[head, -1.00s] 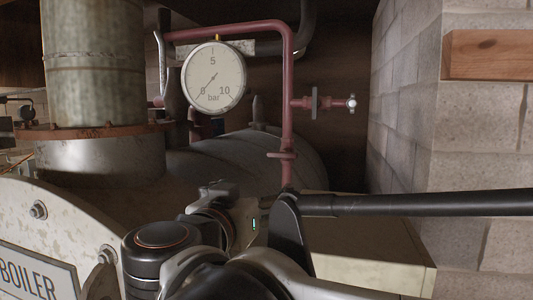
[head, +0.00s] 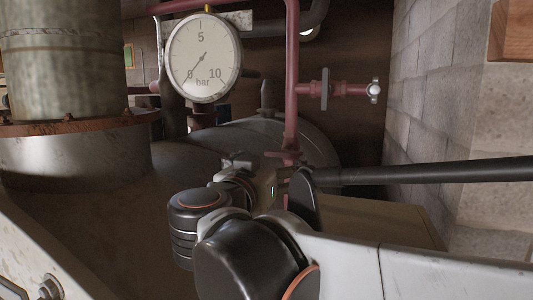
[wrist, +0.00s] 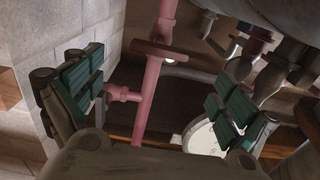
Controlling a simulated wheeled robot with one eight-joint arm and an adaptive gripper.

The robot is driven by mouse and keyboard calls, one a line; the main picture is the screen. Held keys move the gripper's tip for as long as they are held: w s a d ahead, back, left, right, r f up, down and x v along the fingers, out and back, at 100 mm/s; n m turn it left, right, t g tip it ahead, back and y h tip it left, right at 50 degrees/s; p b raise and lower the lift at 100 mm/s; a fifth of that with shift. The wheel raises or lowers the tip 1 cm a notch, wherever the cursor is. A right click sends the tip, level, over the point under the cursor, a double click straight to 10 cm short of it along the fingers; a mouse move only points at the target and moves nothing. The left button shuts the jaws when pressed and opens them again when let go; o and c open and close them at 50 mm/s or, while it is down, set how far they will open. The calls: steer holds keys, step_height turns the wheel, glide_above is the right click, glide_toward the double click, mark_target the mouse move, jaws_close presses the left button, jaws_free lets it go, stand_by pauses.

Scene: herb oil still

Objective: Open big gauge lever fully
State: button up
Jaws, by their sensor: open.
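The big gauge (head: 204,58) is a round white dial marked 0, 5, 10 bar, high on the left of centre in the head view. Its needle points toward 0. Its lever is not clearly seen now; the area left of the dial is mostly behind it. The gauge also shows in the wrist view (wrist: 203,138), partly behind my gripper. My gripper (wrist: 155,100) is open, its two green-padded fingers spread wide. A red pipe shows between the fingers in the picture; I see no contact. Nothing is held.
The red pipe (head: 291,90) rises right of the gauge and carries a side valve (head: 325,90) with a pale end knob (head: 374,90). A block wall (head: 430,100) closes the right side. A large metal column (head: 65,70) stands left. A dark rounded vessel lies behind my arm.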

mark_target(282, 155)
steer(key=p+x, duration=0.1)
steer(key=x, duration=0.7)
steer(key=shift+w+d, duration=0.1)
steer(key=shift+w, duration=0.1)
steer(key=c, duration=1.1)
